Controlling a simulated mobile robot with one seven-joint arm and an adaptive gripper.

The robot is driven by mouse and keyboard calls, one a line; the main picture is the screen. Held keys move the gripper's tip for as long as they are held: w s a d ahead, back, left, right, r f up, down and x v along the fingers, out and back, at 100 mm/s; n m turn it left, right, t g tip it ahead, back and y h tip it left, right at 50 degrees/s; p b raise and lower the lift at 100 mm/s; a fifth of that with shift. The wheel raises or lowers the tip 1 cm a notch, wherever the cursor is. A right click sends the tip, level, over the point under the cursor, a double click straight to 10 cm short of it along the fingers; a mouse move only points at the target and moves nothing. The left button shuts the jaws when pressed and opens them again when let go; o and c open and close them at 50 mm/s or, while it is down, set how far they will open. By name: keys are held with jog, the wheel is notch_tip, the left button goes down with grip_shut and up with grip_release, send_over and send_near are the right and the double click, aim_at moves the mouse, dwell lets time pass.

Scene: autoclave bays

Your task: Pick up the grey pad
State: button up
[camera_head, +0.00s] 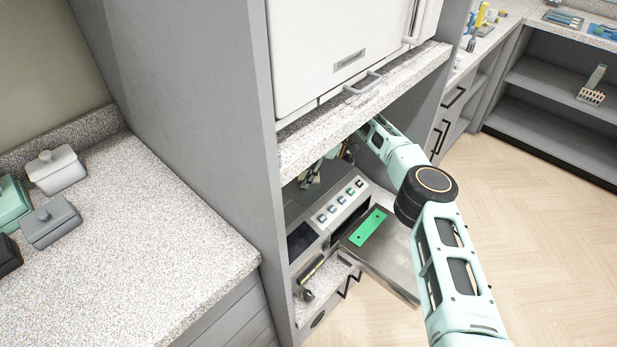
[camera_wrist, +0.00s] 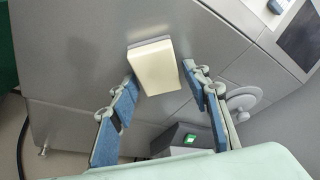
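My gripper (camera_wrist: 160,74) shows in the wrist view with its two blue-padded fingers spread apart. A pale cream block (camera_wrist: 154,66) lies on a grey metal surface between and just beyond the fingertips. Narrow gaps seem to show on both sides, and I cannot tell whether either finger touches it. No pad is plainly grey; I cannot tell whether this block is the grey pad. In the head view my gripper (camera_head: 312,174) is partly hidden under the speckled shelf, above the autoclave. The block cannot be made out there.
The autoclave (camera_head: 338,211) has its door (camera_head: 394,265) open, with a green strip (camera_head: 368,226) on it. A speckled shelf (camera_head: 360,103) hangs low over my arm. A dark grey block with a green patch (camera_wrist: 183,140) is near the right finger. Lidded boxes (camera_head: 56,168) stand on the left counter.

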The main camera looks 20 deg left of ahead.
aim_at(301, 175)
jog(key=c, duration=0.5)
jog(key=shift+b, duration=0.35)
notch_tip(301, 175, up, 4)
jog(key=shift+d+r, duration=0.15)
jog(key=s+d, duration=0.2)
jog(key=d, duration=0.3)
jog(key=s+d, duration=0.2)
jog(key=d, duration=0.4)
jog(key=s+d, duration=0.3)
jog(key=d, duration=0.2)
jog(key=shift+d+f, duration=0.2)
jog(key=shift+o, duration=1)
jog(key=c, duration=0.4)
